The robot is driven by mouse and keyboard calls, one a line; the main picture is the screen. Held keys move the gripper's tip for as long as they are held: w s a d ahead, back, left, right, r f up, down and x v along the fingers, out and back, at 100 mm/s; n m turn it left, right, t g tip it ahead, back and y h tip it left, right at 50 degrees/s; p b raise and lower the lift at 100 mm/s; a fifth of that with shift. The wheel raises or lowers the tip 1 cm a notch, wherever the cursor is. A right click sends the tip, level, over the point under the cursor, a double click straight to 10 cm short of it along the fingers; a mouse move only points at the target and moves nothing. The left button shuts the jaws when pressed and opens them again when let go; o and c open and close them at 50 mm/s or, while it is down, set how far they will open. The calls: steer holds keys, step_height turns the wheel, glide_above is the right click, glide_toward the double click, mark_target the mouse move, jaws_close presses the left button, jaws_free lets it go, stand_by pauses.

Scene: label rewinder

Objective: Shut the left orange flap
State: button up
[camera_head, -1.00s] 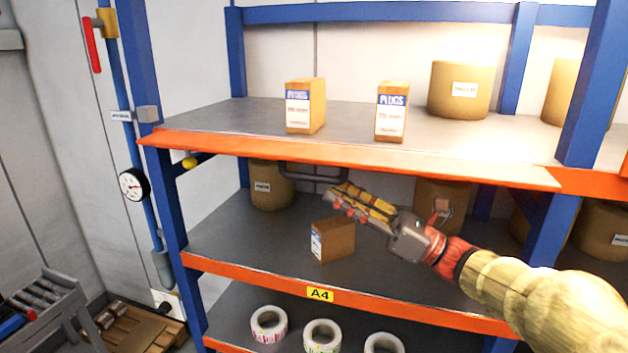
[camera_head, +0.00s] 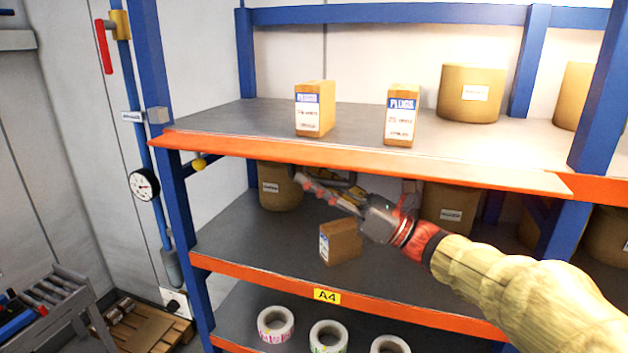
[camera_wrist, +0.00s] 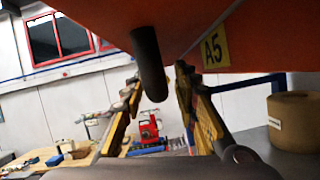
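The left orange flap (camera_head: 350,155) is raised along the front edge of the upper shelf and sticks outward. In the wrist view its orange underside (camera_wrist: 100,12) fills the top, with a dark rounded handle (camera_wrist: 150,65) hanging down. My gripper (camera_head: 322,187) is below the flap in the head view, in front of the lower shelf space. In the wrist view my gripper (camera_wrist: 158,98) is open, one finger on each side of the handle, with visible gaps. I cannot tell how deep the handle sits between the fingers.
Two plug boxes (camera_head: 314,108) (camera_head: 402,115) stand on the upper shelf behind the flap. A small carton (camera_head: 341,241) and brown drums (camera_head: 280,186) stand on the lower shelf near my gripper. A blue post (camera_head: 170,210) bounds the left. An A5 label (camera_wrist: 214,46) shows beside the flap.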

steer(key=shift+c, duration=1.1)
jaws_close()
